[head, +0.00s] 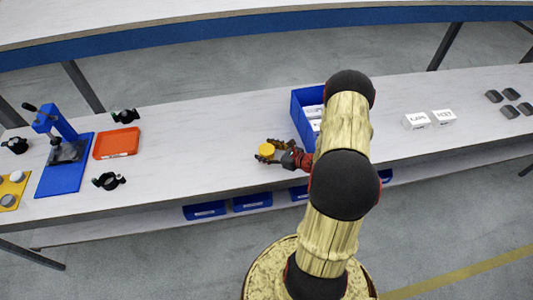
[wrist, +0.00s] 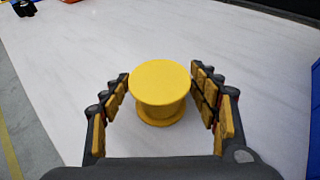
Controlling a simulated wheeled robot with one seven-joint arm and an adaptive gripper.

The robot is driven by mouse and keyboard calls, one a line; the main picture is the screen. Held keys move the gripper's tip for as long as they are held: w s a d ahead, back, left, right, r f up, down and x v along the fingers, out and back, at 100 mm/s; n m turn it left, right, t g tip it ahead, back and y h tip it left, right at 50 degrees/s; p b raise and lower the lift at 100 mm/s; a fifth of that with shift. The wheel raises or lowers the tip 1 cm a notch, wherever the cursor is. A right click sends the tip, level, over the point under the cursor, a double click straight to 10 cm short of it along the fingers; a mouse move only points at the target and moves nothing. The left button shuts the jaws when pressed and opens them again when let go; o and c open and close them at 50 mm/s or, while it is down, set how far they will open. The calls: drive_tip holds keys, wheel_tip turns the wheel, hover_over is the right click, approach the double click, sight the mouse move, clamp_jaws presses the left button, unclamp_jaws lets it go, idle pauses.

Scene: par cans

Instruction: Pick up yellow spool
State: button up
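The yellow spool (wrist: 160,84) stands upright on the pale tabletop, between the two fingers of my gripper (wrist: 163,95) in the wrist view. The fingers lie apart on either side of it; a gap shows on the left and a narrower one on the right. In the head view the spool (head: 266,150) shows as a small yellow disc at the tips of my gripper (head: 267,152), near the middle of the table. My arm hides part of the table to the right of it.
A blue bin (head: 298,107) with white boxes stands just behind and right of my gripper. Two white boxes (head: 430,119) and several dark blocks (head: 509,103) lie further right. An orange tray (head: 116,143) and a blue press (head: 62,150) stand left. The table between is clear.

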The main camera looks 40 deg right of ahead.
drive_tip(key=shift+c, duration=1.2)
drive_tip(key=c, duration=0.7)
drive_tip(key=shift+r, duration=0.1)
drive_tip(key=shift+c, duration=0.7)
